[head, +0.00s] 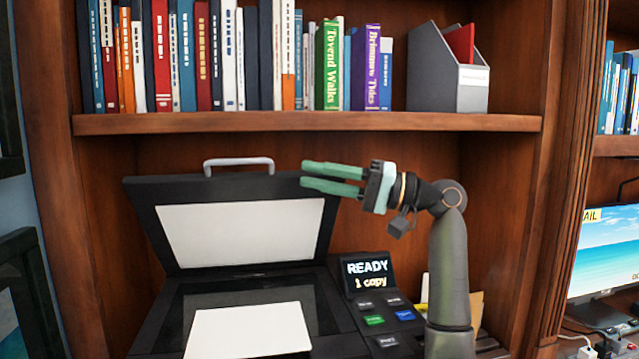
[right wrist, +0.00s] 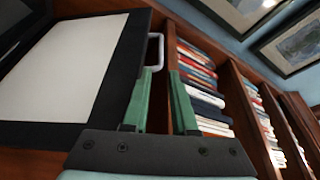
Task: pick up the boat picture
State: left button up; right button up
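No picture that I can make out as a boat shows in either view. A blank white sheet (head: 248,331) lies on the copier glass (head: 188,306); any print on its underside is hidden. My right gripper (head: 304,175) has green fingers pointing left, in front of the right part of the raised copier lid (head: 240,234). In the right wrist view the right gripper (right wrist: 161,71) has a gap between its fingers, with nothing held. My left gripper is not in view.
The lid has a white handle (head: 238,162). A bookshelf (head: 300,123) with several books crosses above the copier. A copier screen (head: 367,273) reads "READY 1 copy". A monitor (head: 607,250) stands at right. Framed pictures (right wrist: 296,42) hang high on the wall, their content unclear.

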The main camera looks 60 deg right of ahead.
aim_at(242, 333)
jog(key=k, duration=1.5)
